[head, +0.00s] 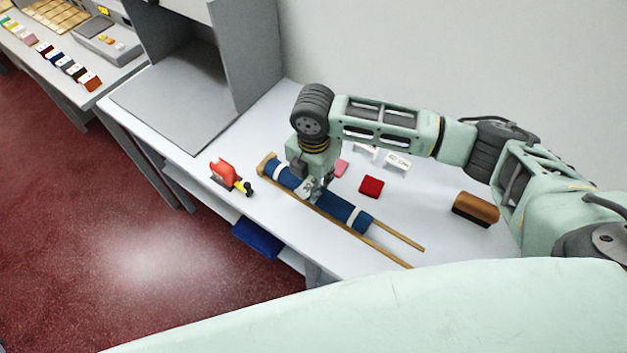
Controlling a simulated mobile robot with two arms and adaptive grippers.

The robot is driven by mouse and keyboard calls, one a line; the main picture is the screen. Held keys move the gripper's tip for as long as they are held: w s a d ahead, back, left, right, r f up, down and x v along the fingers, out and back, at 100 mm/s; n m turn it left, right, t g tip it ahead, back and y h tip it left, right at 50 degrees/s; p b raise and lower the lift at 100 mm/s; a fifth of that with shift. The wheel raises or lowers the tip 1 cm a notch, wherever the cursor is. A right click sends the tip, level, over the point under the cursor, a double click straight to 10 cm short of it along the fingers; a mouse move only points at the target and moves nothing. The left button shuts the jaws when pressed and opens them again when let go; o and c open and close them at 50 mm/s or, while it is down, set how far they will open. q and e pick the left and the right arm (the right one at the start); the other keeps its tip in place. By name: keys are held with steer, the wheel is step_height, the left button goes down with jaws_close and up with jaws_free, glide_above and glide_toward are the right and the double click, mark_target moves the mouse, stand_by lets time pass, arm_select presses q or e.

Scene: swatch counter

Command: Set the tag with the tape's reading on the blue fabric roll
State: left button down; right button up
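The blue fabric roll (343,211) lies slantwise on a wooden rack on the white counter, with white bands around it. My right gripper (317,191) points down over the middle of the roll. A white tag (306,188) with dark marks shows at its fingertips, on or just above the roll. I cannot tell whether the fingers still hold it, and its number is too small to read. Two more white tags, one (365,153) and another (397,162), stand behind the roll. The red tape measure (221,173) with a yellow end sits left of the roll. My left gripper is out of view.
A dark red square (372,187) and a pink piece (341,168) lie behind the roll. A brown block with a dark base (476,208) is at the right. A grey open cabinet (185,95) stands at the back left. A blue bin (258,239) is below the counter's front edge.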

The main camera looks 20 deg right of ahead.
steer(key=o, duration=0.4)
steer(key=shift+s+d+f, duration=0.3)
steer(key=shift+f, duration=0.25)
steer(key=shift+s+d+f, duration=0.25)
steer(key=shift+s+f, duration=0.05)
steer(key=shift+f, duration=0.25)
steer(key=shift+c, duration=0.2)
steer(key=shift+o, duration=0.7)
steer(key=shift+w+d+f, duration=0.1)
steer(key=shift+w, duration=0.15)
steer(key=shift+r, duration=0.25)
step_height(320, 180, up, 12)
steer(key=shift+w+a, duration=0.15)
steer(key=shift+a, duration=0.15)
steer(key=shift+a, duration=0.1)
